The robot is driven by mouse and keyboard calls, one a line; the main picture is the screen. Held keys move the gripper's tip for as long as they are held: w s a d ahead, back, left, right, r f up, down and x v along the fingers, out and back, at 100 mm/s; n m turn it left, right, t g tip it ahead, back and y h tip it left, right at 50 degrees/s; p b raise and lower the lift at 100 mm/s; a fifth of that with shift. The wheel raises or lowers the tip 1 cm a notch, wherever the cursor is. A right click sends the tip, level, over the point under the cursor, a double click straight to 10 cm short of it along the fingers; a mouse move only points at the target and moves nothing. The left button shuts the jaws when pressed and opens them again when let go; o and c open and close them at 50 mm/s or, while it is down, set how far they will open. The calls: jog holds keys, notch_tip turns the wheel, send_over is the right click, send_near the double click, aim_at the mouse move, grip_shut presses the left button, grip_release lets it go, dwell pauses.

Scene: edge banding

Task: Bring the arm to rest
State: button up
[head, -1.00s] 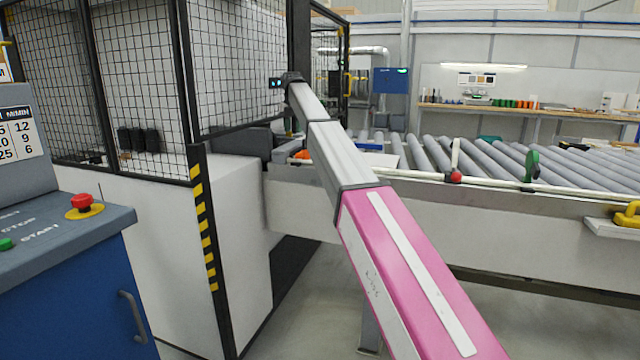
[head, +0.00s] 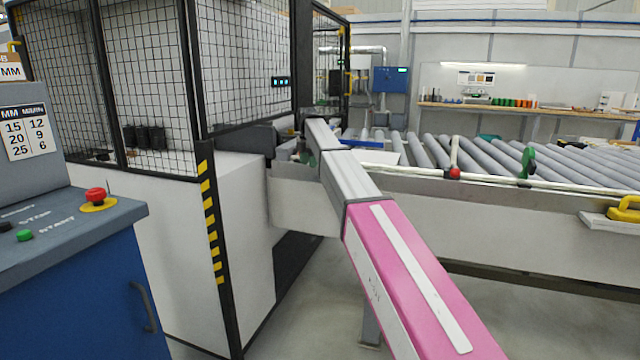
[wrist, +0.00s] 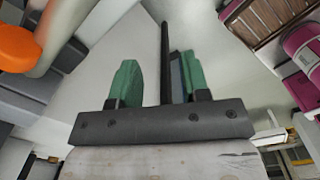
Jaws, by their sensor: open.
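My arm (head: 410,270), with a pink section and grey sections, reaches from the lower right of the head view toward the end of the roller conveyor by the machine cage. In the wrist view my gripper (wrist: 155,72) has two green fingers standing apart, with no held object visible between them. A thin dark upright bar shows beside the right finger; I cannot tell what it belongs to. In the head view the gripper is mostly hidden by the arm.
The mesh-fenced machine (head: 240,70) stands left of the arm's end. The roller conveyor (head: 510,160) runs to the right behind the arm. A blue control console (head: 70,270) with a red stop button (head: 96,195) is at left. An orange object (wrist: 18,46) shows in the wrist view.

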jog(key=s+d+f+m, duration=0.7)
jog(key=s+f, duration=0.2)
jog(key=f, duration=0.4)
jog(key=s+d+f+m, duration=0.6)
jog(key=s+d+f, duration=0.3)
jog(key=f, duration=0.4)
jog(key=s+d+f+m, duration=0.3)
jog(key=s+f+m, duration=0.3)
jog(key=s, duration=0.5)
jog(key=s+d+f+m, duration=0.4)
jog(key=s+f+m, duration=0.3)
jog(key=s, duration=0.4)
jog(key=shift+s+d+m, duration=0.2)
jog(key=shift+s+m, duration=0.1)
jog(key=shift+s, duration=0.1)
